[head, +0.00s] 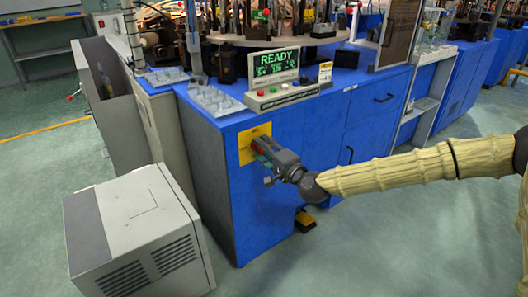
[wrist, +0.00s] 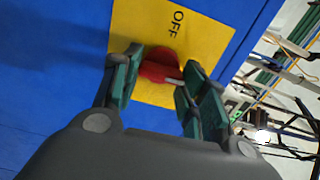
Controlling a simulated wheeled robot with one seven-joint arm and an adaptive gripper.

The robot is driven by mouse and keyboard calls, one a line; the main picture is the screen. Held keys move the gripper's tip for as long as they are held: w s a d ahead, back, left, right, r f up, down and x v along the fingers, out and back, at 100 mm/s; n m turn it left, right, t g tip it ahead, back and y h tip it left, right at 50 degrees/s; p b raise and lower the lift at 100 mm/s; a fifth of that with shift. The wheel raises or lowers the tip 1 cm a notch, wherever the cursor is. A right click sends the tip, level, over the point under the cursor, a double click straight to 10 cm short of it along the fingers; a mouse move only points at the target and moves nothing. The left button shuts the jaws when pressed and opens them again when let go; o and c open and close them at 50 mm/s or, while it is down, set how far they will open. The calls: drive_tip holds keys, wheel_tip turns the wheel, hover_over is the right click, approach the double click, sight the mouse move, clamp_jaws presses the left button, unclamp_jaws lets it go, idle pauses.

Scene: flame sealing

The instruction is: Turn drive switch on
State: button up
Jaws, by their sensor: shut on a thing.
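The drive switch is a red rotary knob (wrist: 160,66) on a yellow plate (wrist: 198,28) with the word OFF, fixed to the blue cabinet front. A light pointer or handle edge shows on the knob's right side in the wrist view. The yellow plate also shows in the head view (head: 246,150). My gripper (wrist: 156,82) has its green-padded fingers on both sides of the knob and is shut on it. In the head view my gripper (head: 262,150) reaches the plate from the right and hides most of the knob.
The blue cabinet (head: 225,190) carries a display (head: 273,64) reading READY and a small button panel (head: 282,94). A grey box unit (head: 140,230) stands on the floor at left. A yellow-black foot pedal (head: 305,221) lies below my arm. Floor at right is clear.

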drive_tip(key=shift+w+d+m, duration=0.1)
drive_tip(key=shift+d+m, duration=0.05)
drive_tip(key=shift+m, duration=0.15)
drive_tip(key=o, duration=1)
drive_tip(key=v, duration=1.2)
